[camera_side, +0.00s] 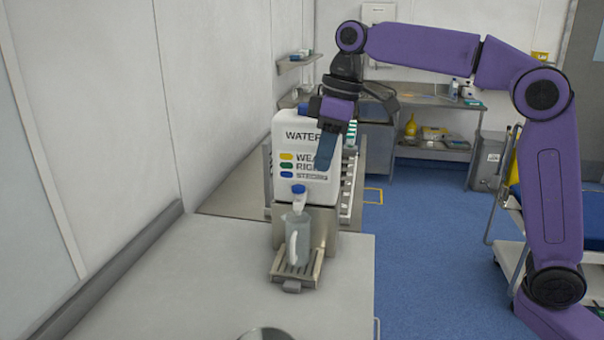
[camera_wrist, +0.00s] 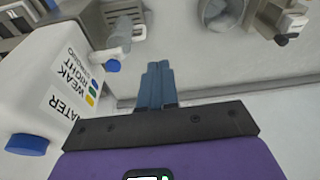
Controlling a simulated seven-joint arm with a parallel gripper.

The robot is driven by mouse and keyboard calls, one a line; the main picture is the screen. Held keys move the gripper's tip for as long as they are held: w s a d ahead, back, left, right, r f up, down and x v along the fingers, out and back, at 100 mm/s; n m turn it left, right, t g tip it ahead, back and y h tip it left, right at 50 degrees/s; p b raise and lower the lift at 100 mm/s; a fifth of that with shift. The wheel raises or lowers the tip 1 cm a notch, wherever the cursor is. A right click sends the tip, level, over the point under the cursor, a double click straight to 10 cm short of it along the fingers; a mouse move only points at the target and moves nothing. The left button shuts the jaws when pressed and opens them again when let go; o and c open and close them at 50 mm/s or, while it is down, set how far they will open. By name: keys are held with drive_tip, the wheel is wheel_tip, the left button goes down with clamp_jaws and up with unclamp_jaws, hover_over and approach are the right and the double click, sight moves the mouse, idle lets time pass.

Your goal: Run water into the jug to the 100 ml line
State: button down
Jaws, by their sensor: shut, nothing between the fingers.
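The white water container (camera_side: 307,190) stands on a steel stand, with a label reading WATER and yellow, green and blue marks. Its blue-topped tap (camera_side: 299,189) is low on the front. The clear jug (camera_side: 299,240) stands upright on the drip tray (camera_side: 280,280) below the tap, handle to the left. I cannot make out its lines or any water. My gripper (camera_side: 324,166) is shut and empty, fingers downward, overlapping the container's upper right in the side view. In the wrist view the shut fingers (camera_wrist: 158,66) are beside the container (camera_wrist: 55,65); the tap (camera_wrist: 113,66) and jug (camera_wrist: 121,35) show beyond.
The pale counter (camera_side: 200,285) is mostly clear in front and left of the stand. A round metal vessel (camera_wrist: 222,12) and a white-and-metal object (camera_wrist: 282,20) lie ahead in the wrist view. A wall borders the left. The container's blue cap (camera_wrist: 27,144) is near my gripper.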

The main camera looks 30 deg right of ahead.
wheel_tip(320, 180, up, 4)
drive_tip(key=r+t, duration=0.1)
hover_over(301, 187)
drive_tip(key=s+d, duration=0.1)
drive_tip(key=s, duration=0.2)
drive_tip(key=shift+w+d+m, duration=0.4)
drive_tip(key=shift+w+d, duration=0.05)
drive_tip(key=shift+d, duration=0.15)
drive_tip(key=shift+f, duration=0.1)
drive_tip(key=x, duration=1.2)
drive_tip(key=shift+s+f, duration=0.15)
drive_tip(key=shift+s, duration=0.05)
drive_tip(key=shift+f, duration=0.75)
drive_tip(key=shift+f, duration=1.15)
